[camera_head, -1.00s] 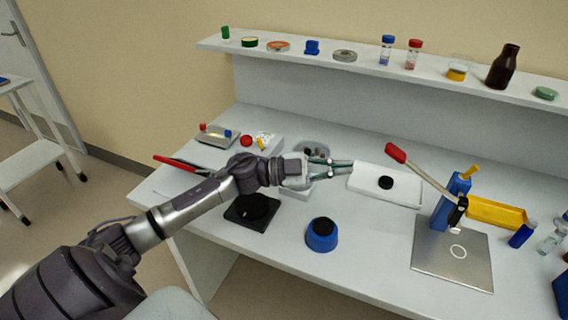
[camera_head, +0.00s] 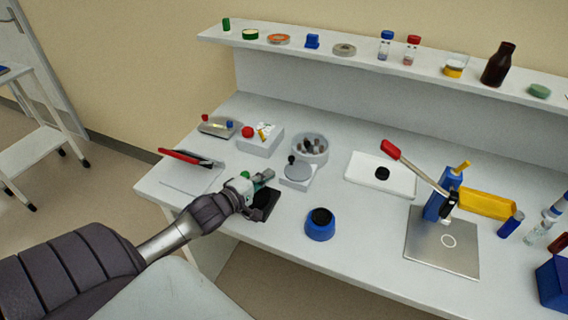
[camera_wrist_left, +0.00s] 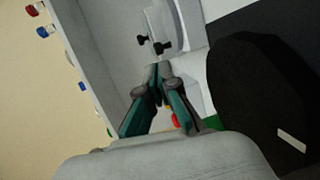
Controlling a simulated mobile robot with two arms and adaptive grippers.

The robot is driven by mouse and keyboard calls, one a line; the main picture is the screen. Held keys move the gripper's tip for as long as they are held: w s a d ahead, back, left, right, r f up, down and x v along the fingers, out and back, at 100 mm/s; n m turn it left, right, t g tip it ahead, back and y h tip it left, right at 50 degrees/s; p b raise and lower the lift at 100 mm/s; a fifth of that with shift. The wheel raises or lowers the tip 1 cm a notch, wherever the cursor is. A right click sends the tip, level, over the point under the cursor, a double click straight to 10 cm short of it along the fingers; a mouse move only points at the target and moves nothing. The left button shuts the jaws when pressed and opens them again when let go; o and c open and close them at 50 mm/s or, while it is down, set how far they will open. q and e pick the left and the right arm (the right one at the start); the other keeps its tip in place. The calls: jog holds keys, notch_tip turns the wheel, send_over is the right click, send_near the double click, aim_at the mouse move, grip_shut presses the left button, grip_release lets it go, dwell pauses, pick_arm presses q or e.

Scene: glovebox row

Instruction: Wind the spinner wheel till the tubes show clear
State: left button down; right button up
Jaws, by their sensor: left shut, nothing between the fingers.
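The spinner is a round grey bowl (camera_head: 322,145) with several dark tubes in it. In front of it stands a white box carrying a grey disc wheel (camera_head: 298,171) with an upright black knob (camera_head: 291,159). Whether the tubes are clear cannot be told; they look dark and small. My left gripper (camera_head: 267,176) is shut and empty, just left of the wheel and apart from it, near the black block. In the left wrist view its fingertips (camera_wrist_left: 157,72) are together; a pale device with black knobs (camera_wrist_left: 161,48) lies beyond. My right gripper is not in view.
A black block (camera_head: 268,207) lies by my left gripper, and a blue pot (camera_head: 320,230) stands to its right. A white tray (camera_head: 400,187) and a blue press with red lever (camera_head: 434,207) stand further right. A shelf (camera_head: 370,63) runs along the back.

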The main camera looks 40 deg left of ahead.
aim_at(290, 161)
pick_arm(q)
jog(key=w, duration=0.2)
jog(key=w+f, duration=0.1)
jog(key=w, duration=0.4)
jog(key=shift+w+d+f+p, duration=0.15)
jog(key=shift+w+f+p, duration=0.05)
jog(key=shift+w+p, duration=0.15)
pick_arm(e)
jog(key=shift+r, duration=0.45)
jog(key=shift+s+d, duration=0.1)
